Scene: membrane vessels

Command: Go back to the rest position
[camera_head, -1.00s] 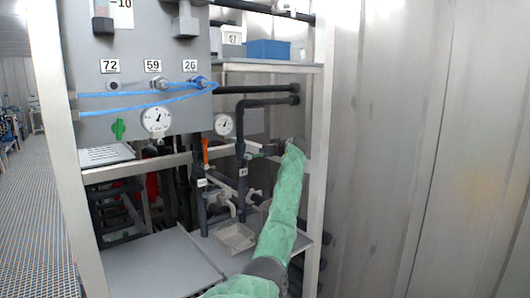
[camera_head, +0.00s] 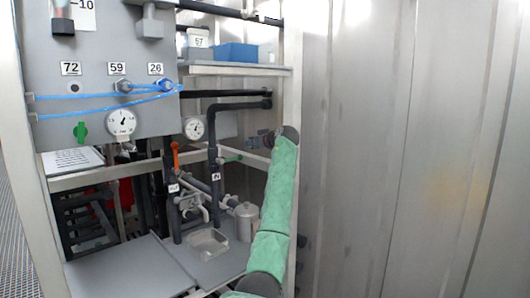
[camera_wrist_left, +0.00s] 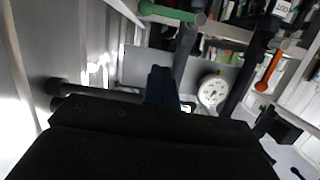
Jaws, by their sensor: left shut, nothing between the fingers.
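My left arm in a green sleeve rises from the bottom of the head view. Its left gripper (camera_head: 252,141) points left, in front of the rack's right side, beside the dark vertical pipe (camera_head: 214,165). It is shut and empty. In the left wrist view the dark fingers (camera_wrist_left: 161,86) stand close together, with a dial gauge (camera_wrist_left: 213,91) beyond them to the right. A green handle (camera_wrist_left: 172,12) and an orange handle (camera_wrist_left: 269,70) also show there. My right gripper is not in view.
The rack holds a grey panel with gauges and blue tubes (camera_head: 110,103), and a blue bin (camera_head: 237,52) on top. A clear tray (camera_head: 208,242) and a metal canister (camera_head: 246,222) stand on the lower shelf. A metal wall (camera_head: 400,150) closes the right side.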

